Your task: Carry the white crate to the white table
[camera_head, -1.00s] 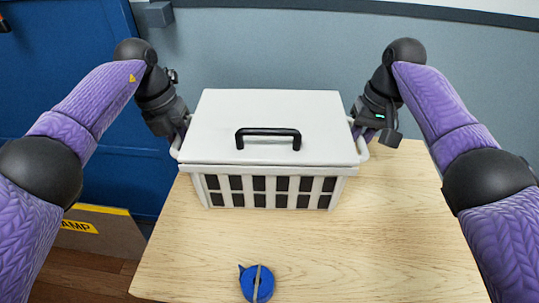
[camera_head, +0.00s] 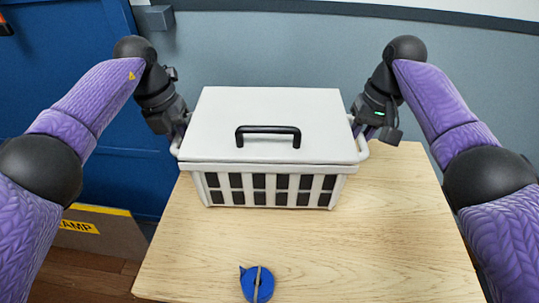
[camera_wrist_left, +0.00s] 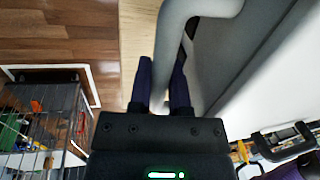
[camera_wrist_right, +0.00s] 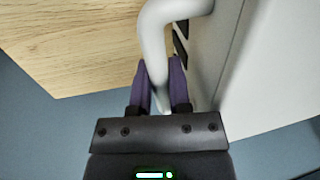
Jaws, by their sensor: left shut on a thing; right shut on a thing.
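The white crate (camera_head: 263,184) has slotted sides, a white lid and a black handle (camera_head: 268,131) on top. It is level over the far part of a wooden table; whether a small gap lies under it I cannot tell. My left gripper (camera_head: 183,130) is shut on the crate's left side handle, whose white bar passes between the fingers in the left wrist view (camera_wrist_left: 165,95). My right gripper (camera_head: 362,130) is shut on the right side handle, also seen in the right wrist view (camera_wrist_right: 158,90). No white table shows in these views.
The wooden table (camera_head: 390,240) has a blue round item (camera_head: 257,284) near its front. A blue door (camera_head: 60,90) and grey-blue wall (camera_head: 260,45) stand behind. A ramp board (camera_head: 98,232) lies at left. A wire basket (camera_wrist_left: 45,120) shows in the left wrist view.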

